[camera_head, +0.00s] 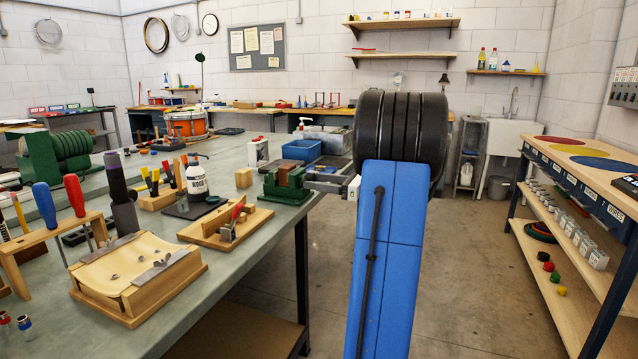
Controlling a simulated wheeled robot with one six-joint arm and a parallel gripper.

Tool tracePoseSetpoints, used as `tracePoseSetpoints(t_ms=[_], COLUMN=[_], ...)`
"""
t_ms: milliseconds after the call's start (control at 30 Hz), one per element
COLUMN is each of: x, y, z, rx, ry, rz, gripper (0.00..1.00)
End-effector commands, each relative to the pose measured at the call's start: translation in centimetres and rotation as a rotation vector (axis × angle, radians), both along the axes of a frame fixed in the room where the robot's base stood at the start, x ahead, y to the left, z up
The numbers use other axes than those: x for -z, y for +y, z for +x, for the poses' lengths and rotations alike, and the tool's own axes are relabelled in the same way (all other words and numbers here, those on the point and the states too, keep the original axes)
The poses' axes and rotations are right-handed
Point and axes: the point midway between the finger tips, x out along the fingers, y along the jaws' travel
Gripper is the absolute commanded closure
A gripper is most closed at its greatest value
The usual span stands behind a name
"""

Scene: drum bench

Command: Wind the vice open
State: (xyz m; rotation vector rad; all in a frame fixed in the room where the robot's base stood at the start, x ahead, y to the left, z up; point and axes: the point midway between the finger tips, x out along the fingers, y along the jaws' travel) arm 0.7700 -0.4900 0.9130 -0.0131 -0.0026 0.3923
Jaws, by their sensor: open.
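A small green vice (286,195) stands near the right edge of the bench, in the middle of the view. A brown block (291,175) shows between its jaws. My gripper (314,178) is at the vice's right side, with its grey fingers pointing left toward it. It is open. I cannot tell whether the fingers touch the vice or stand around its handle. The handle is not clearly visible there. My blue arm hides the area to the right of the gripper.
On the bench (262,240), a wooden board with a red-handled clamp (228,222), a glue bottle (197,178) and a blue bin (301,150) stand near the vice. A shelf table (575,165) stands at the right. The floor between is clear.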

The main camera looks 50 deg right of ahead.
Motion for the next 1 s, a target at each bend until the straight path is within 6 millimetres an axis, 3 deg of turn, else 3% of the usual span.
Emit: tracePoseSetpoints(t_ms=[67, 233, 667, 1000], x=[0.01, 0.00, 0.01, 0.02], y=[-0.01, -0.01, -0.01, 0.01], z=[-0.02, -0.03, -0.05, -0.06], rx=[0.000, 0.000, 0.000, 0.000], ry=[0.000, 0.000, -0.028, -0.128], rz=[0.000, 0.000, -0.067, -0.310], gripper=[0.45, 0.84, 0.83, 0.83])
